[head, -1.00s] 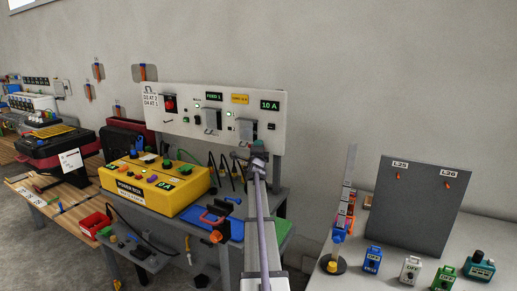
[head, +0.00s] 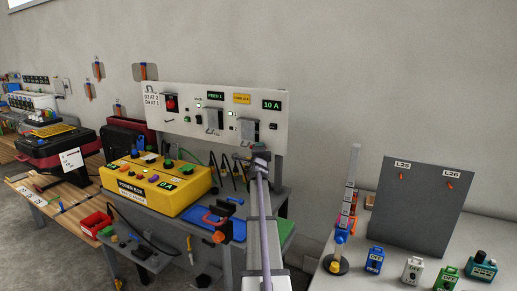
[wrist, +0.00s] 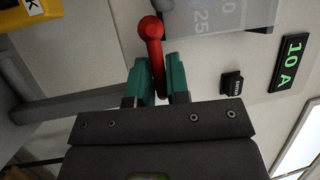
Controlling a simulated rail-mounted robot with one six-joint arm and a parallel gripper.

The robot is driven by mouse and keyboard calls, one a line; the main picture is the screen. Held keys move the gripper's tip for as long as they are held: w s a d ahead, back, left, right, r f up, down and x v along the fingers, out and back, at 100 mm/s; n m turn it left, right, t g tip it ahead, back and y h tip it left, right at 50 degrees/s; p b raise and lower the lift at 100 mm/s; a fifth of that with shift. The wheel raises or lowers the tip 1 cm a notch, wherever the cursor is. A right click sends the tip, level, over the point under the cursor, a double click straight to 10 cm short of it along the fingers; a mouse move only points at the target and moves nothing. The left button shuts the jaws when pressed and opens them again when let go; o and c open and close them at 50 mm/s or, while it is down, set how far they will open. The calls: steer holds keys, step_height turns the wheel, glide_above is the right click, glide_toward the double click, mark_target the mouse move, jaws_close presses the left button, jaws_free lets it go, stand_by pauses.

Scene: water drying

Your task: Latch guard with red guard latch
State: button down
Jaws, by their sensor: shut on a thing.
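The red guard latch (wrist: 152,28) shows in the wrist view as a round red knob on a short red stem. My gripper (wrist: 157,82) has its green fingers shut on the stem, and the knob stands out beyond the fingertips. A grey see-through guard (wrist: 215,18) lies just past the knob, at the top right. In the head view my gripper (head: 262,157) is at the lower right of the white panel (head: 180,122), just below the right-hand guard (head: 248,131). The latch cannot be made out there; the gripper hides that spot.
A green 10 A display (head: 271,105) is on the panel above my gripper. A yellow power box (head: 157,184) stands on the bench to the left. A grey board (head: 427,207) and several small switch boxes stand on the table at the right.

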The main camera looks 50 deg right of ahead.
steer(key=c, duration=1.1)
jaws_free()
steer(key=b+v, duration=0.2)
steer(key=v, duration=0.8)
steer(key=shift+s+a, duration=0.25)
steer(key=shift+a, duration=0.05)
